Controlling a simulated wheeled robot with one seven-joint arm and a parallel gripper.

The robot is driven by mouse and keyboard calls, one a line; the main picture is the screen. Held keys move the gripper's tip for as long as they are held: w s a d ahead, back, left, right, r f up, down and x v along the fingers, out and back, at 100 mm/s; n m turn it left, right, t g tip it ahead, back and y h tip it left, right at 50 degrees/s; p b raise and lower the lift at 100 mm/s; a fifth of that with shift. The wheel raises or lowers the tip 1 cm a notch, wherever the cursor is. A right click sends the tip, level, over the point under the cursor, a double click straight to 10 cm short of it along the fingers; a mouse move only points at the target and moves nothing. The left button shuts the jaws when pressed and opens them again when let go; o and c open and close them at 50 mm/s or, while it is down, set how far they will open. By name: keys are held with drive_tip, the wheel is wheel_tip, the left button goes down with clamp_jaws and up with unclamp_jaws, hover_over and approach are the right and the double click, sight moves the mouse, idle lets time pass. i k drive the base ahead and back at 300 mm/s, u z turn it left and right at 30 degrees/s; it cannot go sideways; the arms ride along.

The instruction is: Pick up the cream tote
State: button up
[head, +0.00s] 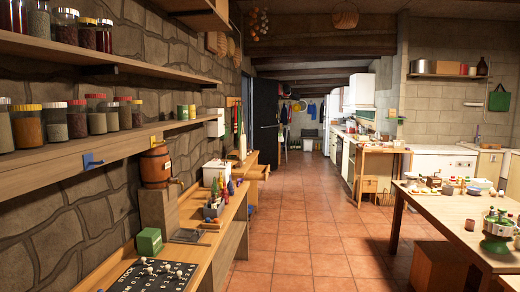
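I cannot make out a cream tote anywhere in the head view. A green bag (499,98) hangs on the right wall, but it is not cream. Small coloured things hang on the far wall at the end of the passage, too small to tell apart. My gripper and arm are not in view.
A wooden workbench (232,222) runs along the left stone wall, below shelves of jars (57,122). A wooden table (462,208) with bowls and bottles stands at right, a wooden box (437,266) under it. The tiled floor (310,220) between is clear towards the back.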

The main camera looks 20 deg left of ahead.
sight(242, 139)
drive_tip(key=z, duration=0.15)
drive_tip(key=i, duration=4.8)
drive_tip(key=u, duration=0.35)
drive_tip(key=i, duration=1.55)
drive_tip(key=u, duration=0.85)
drive_tip(key=i, duration=1.75)
drive_tip(key=u, duration=0.6)
